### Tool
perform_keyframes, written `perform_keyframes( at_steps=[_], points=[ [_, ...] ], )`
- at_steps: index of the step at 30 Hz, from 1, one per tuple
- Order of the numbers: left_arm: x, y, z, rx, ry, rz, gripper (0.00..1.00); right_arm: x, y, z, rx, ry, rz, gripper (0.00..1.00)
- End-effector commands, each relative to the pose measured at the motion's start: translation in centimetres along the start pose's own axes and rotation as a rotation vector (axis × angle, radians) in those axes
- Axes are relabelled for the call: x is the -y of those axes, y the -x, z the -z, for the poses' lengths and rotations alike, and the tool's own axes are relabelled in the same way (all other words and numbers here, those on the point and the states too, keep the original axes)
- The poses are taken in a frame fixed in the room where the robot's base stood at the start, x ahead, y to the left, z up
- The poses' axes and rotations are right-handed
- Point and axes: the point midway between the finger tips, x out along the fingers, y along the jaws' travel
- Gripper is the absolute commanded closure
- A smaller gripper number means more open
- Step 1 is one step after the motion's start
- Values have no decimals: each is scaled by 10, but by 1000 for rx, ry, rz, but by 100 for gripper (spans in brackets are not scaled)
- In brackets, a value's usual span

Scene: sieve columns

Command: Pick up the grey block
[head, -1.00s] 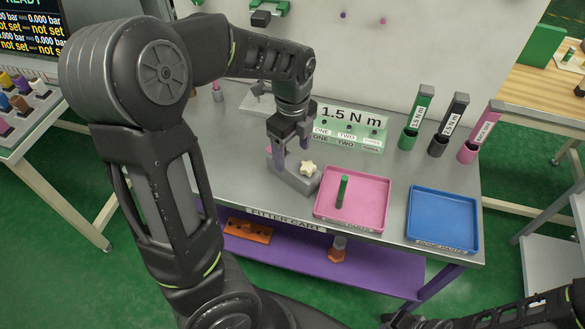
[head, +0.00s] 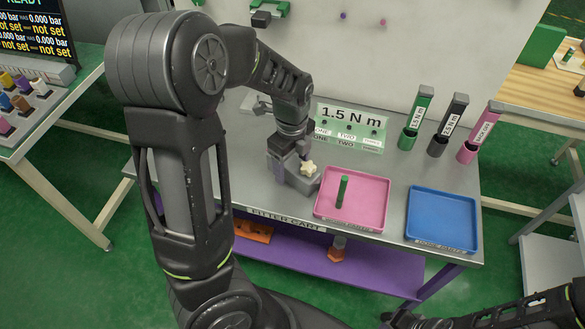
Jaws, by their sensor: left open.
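A grey block-like piece (head: 301,184) with a cream star-shaped knob (head: 307,168) on its side stands on the grey cart top, left of the pink tray. My left gripper (head: 284,165) points down at its back left part, with the jaws low and very close to it. The jaws are open. The wrist and fingers hide part of the piece, and I cannot tell whether the fingers touch it or straddle it. My right arm shows only in part at the bottom right, and its gripper is out of view.
A "1.5 N m" sign (head: 349,113) stands behind. Green, dark and pink tools stand in holders at the back right. A purple shelf (head: 375,268) lies below.

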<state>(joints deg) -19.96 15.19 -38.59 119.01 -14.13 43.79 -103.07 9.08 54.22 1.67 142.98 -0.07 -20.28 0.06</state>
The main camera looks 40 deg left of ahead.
Motion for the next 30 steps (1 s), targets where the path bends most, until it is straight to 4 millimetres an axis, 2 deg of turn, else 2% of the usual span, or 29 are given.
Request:
perform_keyframes(
  at_steps=[11,30],
  points=[
    [0,0,0,0,0,0,31,0,0,0,0,0,0,100],
    [0,0,0,0,0,0,83,0,0,0,0,0,0,100]
  ],
)
